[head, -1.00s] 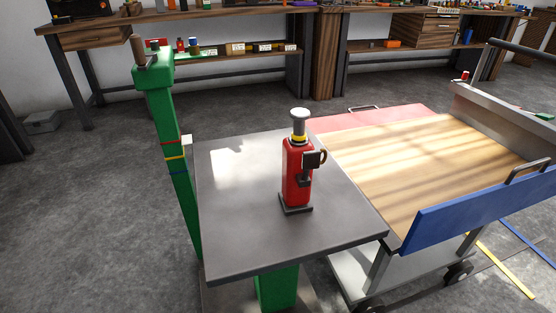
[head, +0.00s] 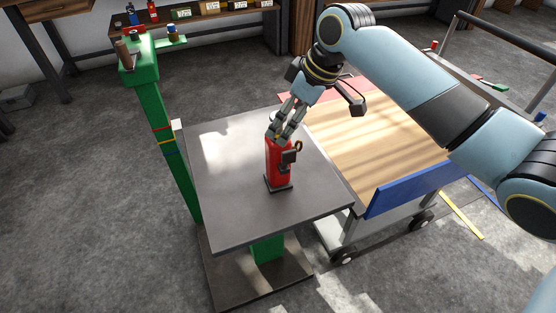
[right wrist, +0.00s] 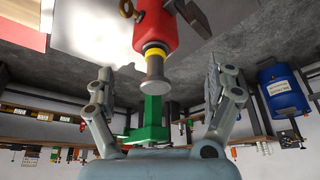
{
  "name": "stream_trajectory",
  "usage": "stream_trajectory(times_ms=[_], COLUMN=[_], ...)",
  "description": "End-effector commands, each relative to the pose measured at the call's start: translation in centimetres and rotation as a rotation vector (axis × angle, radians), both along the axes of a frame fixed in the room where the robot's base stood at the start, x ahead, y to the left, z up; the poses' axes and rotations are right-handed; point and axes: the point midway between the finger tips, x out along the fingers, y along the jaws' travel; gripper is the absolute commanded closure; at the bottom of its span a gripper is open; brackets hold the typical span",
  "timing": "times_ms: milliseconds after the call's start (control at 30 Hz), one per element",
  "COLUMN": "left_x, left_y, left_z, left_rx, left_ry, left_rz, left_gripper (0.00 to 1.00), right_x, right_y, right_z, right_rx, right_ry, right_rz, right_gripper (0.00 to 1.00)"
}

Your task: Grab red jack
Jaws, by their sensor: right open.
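The red jack (head: 279,162) stands upright on the grey square table top (head: 225,215), its black base flat on the plate. My right gripper (head: 279,131) is at the top of the jack in the head view, and its fingers hide part of the jack's head. In the right wrist view the gripper (right wrist: 157,85) is open, its two fingers wide apart. The jack's yellow collar and round grey head (right wrist: 155,72) point in between them, and no finger touches it there. My left gripper is not in view.
A green post (head: 160,125) stands left of the table. A cart with a wooden deck (head: 345,135) and a blue side board (head: 412,190) stands close on the right. A workbench shelf (head: 190,22) with small items is at the back.

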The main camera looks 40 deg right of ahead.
Motion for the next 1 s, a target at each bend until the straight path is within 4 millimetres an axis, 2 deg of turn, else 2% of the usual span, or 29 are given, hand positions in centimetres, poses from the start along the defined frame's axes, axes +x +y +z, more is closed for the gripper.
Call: stream_trajectory(times_ms=[267,500,767,833,1000], left_x=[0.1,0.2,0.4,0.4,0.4], left_y=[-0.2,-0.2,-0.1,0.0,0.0], left_z=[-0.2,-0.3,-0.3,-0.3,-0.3], left_rx=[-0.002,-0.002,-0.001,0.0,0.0], left_ry=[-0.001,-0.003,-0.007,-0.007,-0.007], left_rz=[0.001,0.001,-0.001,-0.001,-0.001], left_gripper=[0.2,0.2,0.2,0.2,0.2], right_x=[1.3,2.9,3.0,3.0,3.0], right_y=[0.4,0.9,0.9,0.9,0.9], right_z=[-2.4,-5.6,-6.0,-6.0,-6.0], right_rx=[0.001,0.001,-0.002,-0.002,-0.002], right_ry=[0.001,0.0,-0.001,-0.001,-0.001], right_rz=[-0.003,-0.002,-0.001,-0.002,-0.002], right_gripper=[0.12,0.12,0.12,0.17,0.39])
